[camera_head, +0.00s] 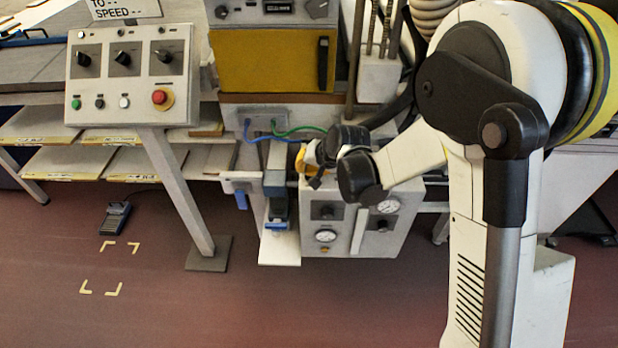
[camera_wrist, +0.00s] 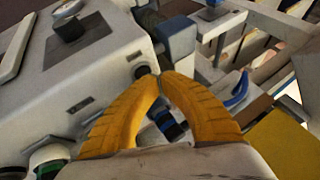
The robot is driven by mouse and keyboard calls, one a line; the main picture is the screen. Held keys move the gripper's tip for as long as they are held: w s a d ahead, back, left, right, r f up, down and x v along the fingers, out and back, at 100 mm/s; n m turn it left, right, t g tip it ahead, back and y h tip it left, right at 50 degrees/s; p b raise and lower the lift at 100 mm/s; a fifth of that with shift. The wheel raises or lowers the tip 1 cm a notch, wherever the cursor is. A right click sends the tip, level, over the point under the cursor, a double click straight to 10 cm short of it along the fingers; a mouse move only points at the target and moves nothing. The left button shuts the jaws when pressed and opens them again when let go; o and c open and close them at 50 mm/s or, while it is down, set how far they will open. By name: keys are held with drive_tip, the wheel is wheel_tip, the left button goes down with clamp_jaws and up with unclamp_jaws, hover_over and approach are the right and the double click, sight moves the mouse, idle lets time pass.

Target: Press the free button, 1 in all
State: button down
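The grey control panel (camera_head: 130,75) on a slanted post at left carries a green button (camera_head: 76,104), a black button (camera_head: 99,102), a white button (camera_head: 124,101) and a red mushroom button (camera_head: 159,97) on a yellow ring. Their labels are too small to read, so I cannot tell which button is the free one. My gripper (camera_wrist: 158,76) has two curved yellow fingers whose tips meet, with nothing visible held between them. In the head view my gripper (camera_head: 302,160) is partly hidden by my wrist, above the grey gauge box, well to the right of the panel.
The grey gauge box (camera_head: 404,235) stands under the machine with the yellow front (camera_head: 272,62). A blue-and-grey clamp part (camera_head: 277,185) is beside my gripper. A foot pedal (camera_head: 116,217) lies on the floor. Shelves (camera_head: 45,162) stand behind the post (camera_head: 180,195). The front floor is clear.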

drive_tip(key=shift+f+b, duration=0.35)
drive_tip(key=shift+f, duration=0.05)
idle(0.6)
drive_tip(key=shift+r, duration=0.1)
drive_tip(key=shift+r+p, duration=0.55)
drive_tip(key=shift+r, duration=0.2)
drive_tip(key=shift+r+p, duration=1.75)
drive_tip(key=shift+r, duration=0.8)
